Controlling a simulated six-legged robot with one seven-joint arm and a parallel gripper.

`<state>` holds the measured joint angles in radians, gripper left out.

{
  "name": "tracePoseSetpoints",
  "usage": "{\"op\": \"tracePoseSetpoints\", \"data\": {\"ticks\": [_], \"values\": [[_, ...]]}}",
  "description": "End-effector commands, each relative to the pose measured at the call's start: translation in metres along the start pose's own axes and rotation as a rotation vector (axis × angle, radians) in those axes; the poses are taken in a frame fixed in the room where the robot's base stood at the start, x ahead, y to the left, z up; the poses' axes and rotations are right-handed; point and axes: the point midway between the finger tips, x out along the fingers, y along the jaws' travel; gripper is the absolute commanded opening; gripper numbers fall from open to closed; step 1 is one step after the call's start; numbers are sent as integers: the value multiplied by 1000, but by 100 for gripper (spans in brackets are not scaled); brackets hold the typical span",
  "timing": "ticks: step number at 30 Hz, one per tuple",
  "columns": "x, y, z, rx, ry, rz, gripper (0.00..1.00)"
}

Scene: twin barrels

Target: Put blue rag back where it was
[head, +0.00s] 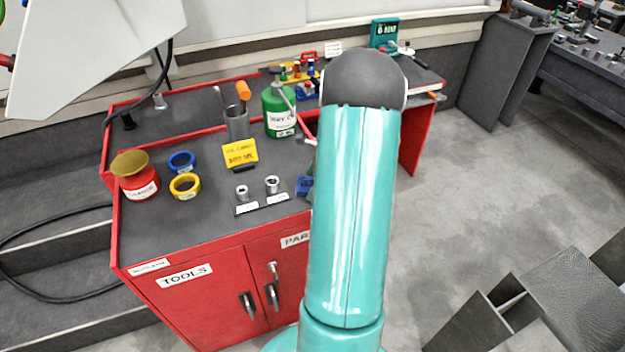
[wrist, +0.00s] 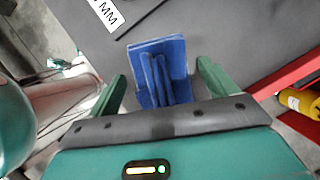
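The blue rag (wrist: 172,48) is a folded blue cloth with raised folds in its middle. In the wrist view it lies on the dark grey top, between and just ahead of the two green fingers of my gripper (wrist: 159,72). The fingers are spread, with narrow gaps on both sides of the rag. In the head view a small part of the rag (head: 304,186) shows near the bench's front edge, beside my teal arm. My arm hides the rest of it and my gripper there.
The red workbench (head: 205,237) has a dark top.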

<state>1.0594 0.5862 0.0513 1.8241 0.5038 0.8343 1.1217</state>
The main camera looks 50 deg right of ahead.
Motion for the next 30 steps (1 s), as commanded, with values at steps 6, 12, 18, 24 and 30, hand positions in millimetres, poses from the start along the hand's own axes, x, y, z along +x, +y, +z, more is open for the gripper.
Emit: {"op": "tracePoseSetpoints", "data": {"ticks": [6, 12, 18, 24, 30], "values": [[-1, 0, 0, 0, 0, 0, 85], [-17, -1, 1, 1, 1, -2, 85], [-58, -1, 2, 0, 1, -5, 85], [-100, -1, 2, -1, 1, -4, 85], [-121, 0, 1, 0, 1, -1, 85]]}}
